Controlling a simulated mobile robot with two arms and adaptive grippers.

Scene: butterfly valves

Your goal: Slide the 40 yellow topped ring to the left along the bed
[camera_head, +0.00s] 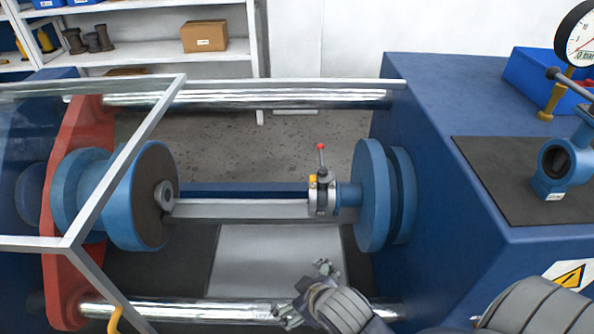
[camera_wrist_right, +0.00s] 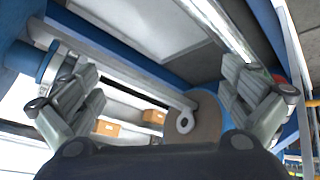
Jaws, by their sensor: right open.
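The yellow-topped ring (camera_head: 313,198) is a silver band with a small yellow piece on top. It sits on the bed rail (camera_head: 240,208), near its right end, close to the short blue neck of the right flange. A valve lever with a red knob (camera_head: 321,147) rises right beside it. My right gripper (camera_head: 306,292) is open and empty, in front of and below the ring, apart from it. Its open fingers also show in the right wrist view (camera_wrist_right: 160,105); the ring cannot be made out clearly there. My left gripper is not in view.
A blue flange with a brown face and grey hub (camera_head: 140,195) stands at the rail's left end. The right blue flange (camera_head: 372,195) adjoins the blue housing. Bright bars (camera_head: 240,100) run behind and in front. A clear guard frame (camera_head: 125,150) covers the left. The rail between is clear.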

